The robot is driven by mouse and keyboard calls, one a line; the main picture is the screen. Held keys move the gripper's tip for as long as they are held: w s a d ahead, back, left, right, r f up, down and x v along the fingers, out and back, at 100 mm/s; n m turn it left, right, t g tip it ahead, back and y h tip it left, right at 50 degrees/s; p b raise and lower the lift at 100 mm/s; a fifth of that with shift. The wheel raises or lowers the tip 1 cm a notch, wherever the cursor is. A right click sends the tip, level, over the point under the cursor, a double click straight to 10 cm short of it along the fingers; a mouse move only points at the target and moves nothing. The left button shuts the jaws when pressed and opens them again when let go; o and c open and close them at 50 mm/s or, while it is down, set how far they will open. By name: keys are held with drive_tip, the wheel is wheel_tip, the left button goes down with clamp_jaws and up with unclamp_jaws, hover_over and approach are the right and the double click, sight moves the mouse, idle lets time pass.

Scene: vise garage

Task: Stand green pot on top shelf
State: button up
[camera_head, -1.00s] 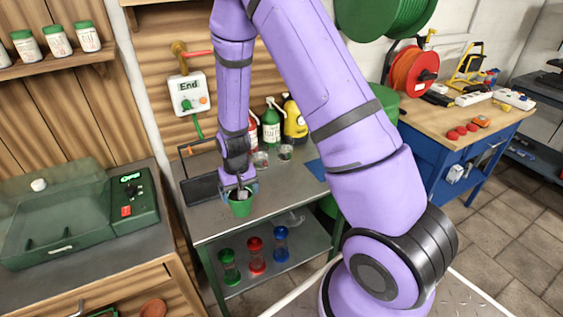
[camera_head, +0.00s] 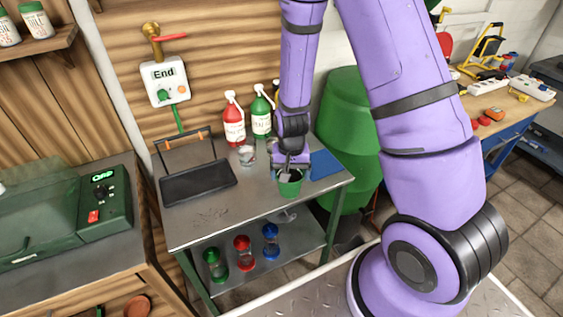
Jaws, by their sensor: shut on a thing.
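The green pot (camera_head: 290,184) is a small open-topped pot, held upright at the right front part of the metal cart. My gripper (camera_head: 290,170) points down and is shut on the pot's upper part. The fingers are small and partly hidden by my wrist. The cart's top shelf (camera_head: 225,208) is a flat grey metal surface. I cannot tell whether the pot's bottom touches it or hangs just above or in front of its edge.
On the top shelf stand a black tray (camera_head: 198,183), a glass jar (camera_head: 246,155), a red bottle (camera_head: 234,122), a green bottle (camera_head: 261,117) and a blue mat (camera_head: 325,164). The lower shelf (camera_head: 262,264) holds three hourglasses. The top's front left is clear.

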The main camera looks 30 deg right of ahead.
drive_tip(key=shift+w+d+f, duration=0.4)
drive_tip(key=shift+w+f, duration=0.3)
drive_tip(key=shift+w, duration=0.75)
drive_tip(key=shift+w+d+f, duration=0.4)
drive_tip(key=shift+w+f, duration=0.35)
drive_tip(key=shift+w, duration=0.7)
drive_tip(key=shift+w+d+f, duration=0.4)
drive_tip(key=shift+w+f, duration=0.3)
drive_tip(key=shift+w, duration=0.75)
drive_tip(key=shift+f, duration=0.1)
drive_tip(key=o, duration=0.8)
